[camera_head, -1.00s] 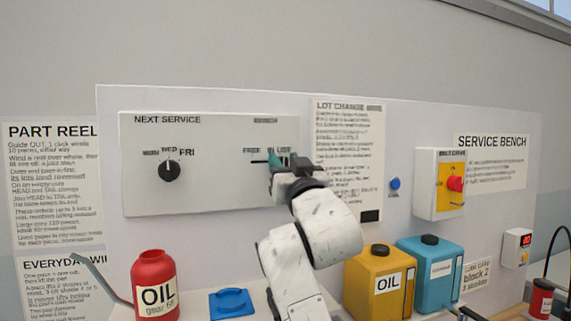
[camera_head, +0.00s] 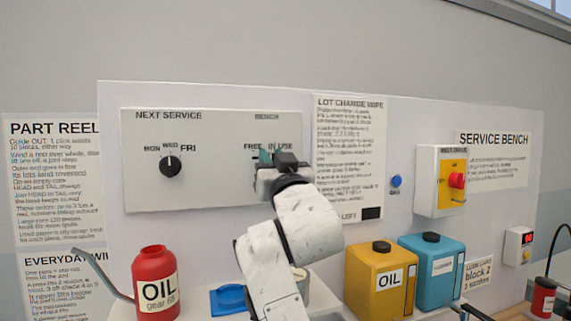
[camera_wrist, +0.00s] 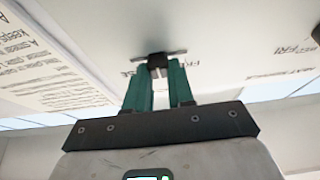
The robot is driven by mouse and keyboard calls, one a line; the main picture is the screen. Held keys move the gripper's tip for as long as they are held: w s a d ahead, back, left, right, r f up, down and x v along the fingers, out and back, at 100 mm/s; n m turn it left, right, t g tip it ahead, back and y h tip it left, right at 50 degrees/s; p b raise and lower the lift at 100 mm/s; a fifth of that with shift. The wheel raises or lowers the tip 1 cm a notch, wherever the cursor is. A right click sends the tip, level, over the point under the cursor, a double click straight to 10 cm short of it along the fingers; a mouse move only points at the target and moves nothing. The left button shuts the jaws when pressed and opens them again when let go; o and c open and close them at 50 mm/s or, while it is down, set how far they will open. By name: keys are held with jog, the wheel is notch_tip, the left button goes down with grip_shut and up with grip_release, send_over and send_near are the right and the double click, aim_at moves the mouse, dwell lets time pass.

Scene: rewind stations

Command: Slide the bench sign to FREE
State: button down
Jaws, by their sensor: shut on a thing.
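The bench sign is a small black slider knob (camera_wrist: 158,60) on a short dark horizontal slot (camera_wrist: 178,52) in the grey-white panel (camera_head: 215,190). Above it in the head view are the words FREE (camera_head: 252,148) on the left and IN USE (camera_head: 280,147) on the right. My gripper (camera_head: 266,156) is at the panel, below these words, and hides the knob in the head view. In the wrist view its green fingers (camera_wrist: 158,72) are shut on the knob.
A rotary dial (camera_head: 171,166) with day names is left on the same panel. The LOT CHANGE sheet (camera_head: 349,150) hangs just right. Below stand a red oil bottle (camera_head: 154,280), a blue tray (camera_head: 226,297), and yellow (camera_head: 381,282) and blue (camera_head: 432,270) canisters.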

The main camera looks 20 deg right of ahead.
jog(key=shift+a+b, duration=0.3)
jog(key=shift+a, duration=1.4)
jog(key=c, duration=1)
grip_release()
jog(key=shift+a, duration=0.2)
jog(key=shift+o, duration=0.2)
jog(key=shift+d, duration=0.1)
jog(key=shift+s+f, duration=0.2)
jog(key=shift+s, duration=0.05)
jog(key=b+v, duration=0.3)
jog(key=v, duration=0.7)
jog(key=shift+s, duration=0.1)
